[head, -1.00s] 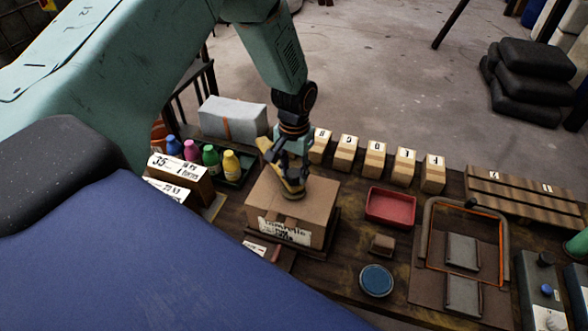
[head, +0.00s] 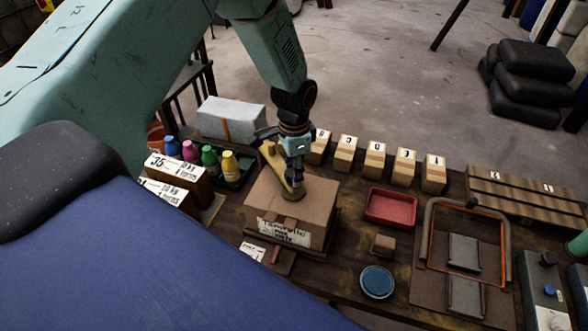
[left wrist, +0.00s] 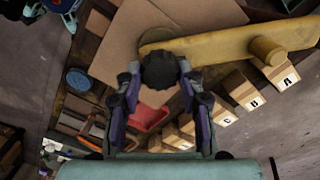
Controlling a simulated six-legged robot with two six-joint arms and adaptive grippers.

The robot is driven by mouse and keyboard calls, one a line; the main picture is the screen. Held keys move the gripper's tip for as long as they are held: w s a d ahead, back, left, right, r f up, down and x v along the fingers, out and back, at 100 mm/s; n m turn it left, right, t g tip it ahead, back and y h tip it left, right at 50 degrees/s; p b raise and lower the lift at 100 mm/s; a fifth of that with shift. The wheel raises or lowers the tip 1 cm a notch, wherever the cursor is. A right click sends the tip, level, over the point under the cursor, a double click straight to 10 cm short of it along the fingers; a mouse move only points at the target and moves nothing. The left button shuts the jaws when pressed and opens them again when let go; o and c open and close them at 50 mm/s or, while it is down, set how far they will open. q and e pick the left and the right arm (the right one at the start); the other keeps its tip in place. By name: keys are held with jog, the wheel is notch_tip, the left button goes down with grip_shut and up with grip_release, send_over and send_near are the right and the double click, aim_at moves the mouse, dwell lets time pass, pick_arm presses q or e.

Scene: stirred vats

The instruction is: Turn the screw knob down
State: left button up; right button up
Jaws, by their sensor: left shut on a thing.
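A dark round knob (left wrist: 160,70) sits between the fingers of my left gripper in the left wrist view. My left gripper (head: 296,184) points down over the brown box and is shut on the knob, which its fingers hide in the head view. A yellow arm (head: 270,156) with a round peg reaches out beside the knob over the box; it also shows in the left wrist view (left wrist: 225,45). The brown box (head: 318,205) has a paper label on its front. My right gripper is in neither view.
Several coloured bottles (head: 229,163) stand left of the box, with a grey wrapped package (head: 229,118) behind. Lettered blocks (head: 374,160) line the back edge. A red tray (head: 391,206) and a blue round tin (head: 377,281) lie to the right.

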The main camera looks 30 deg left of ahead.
pick_arm(q)
jog(key=shift+w+r, duration=0.1)
dwell(0.4)
jog(key=o, duration=1.2)
notch_tip(320, 180, up, 12)
jog(key=shift+f, duration=0.1)
